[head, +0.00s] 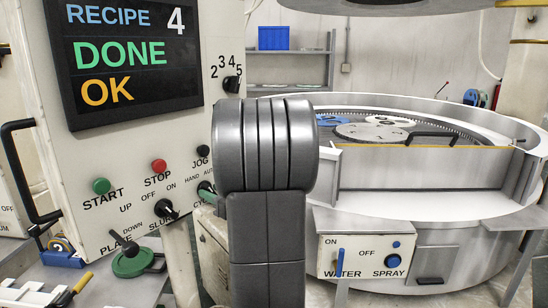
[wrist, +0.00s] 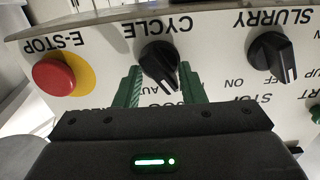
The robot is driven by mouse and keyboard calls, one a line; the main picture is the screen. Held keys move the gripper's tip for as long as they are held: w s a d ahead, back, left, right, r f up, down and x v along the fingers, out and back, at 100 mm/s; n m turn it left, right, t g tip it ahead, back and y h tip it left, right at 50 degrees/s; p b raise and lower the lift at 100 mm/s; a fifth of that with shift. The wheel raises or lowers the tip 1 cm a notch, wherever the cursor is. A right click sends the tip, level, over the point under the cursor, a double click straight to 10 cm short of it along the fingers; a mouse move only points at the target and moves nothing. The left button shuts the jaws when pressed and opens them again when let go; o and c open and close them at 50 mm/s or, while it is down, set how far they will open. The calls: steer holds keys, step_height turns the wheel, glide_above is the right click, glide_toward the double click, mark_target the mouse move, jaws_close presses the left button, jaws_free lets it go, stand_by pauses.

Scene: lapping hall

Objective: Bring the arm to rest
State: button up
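My gripper (wrist: 160,72) shows in the wrist view as two green fingers standing apart. The black CYCLE knob (wrist: 158,62) is seen between and just beyond the fingertips; a gap shows on each side of it. I cannot tell how deep the fingers reach around it. Its white mark points to the lower right in this upside-down view, by the partly hidden AUTO label. In the head view my grey arm stands in the middle and hides most of the gripper; a bit of green shows at the panel's right edge by the CYCLE label.
The control panel (head: 120,165) has a screen (head: 125,55) reading RECIPE 4, DONE, OK. Close to the gripper are the red E-STOP button (wrist: 53,75) and the SLURRY knob (wrist: 270,57). The round lapping machine (head: 430,205) with its WATER and SPRAY box (head: 362,258) stands right.

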steer(key=shift+m+p, duration=0.45)
steer(key=shift+m, duration=0.15)
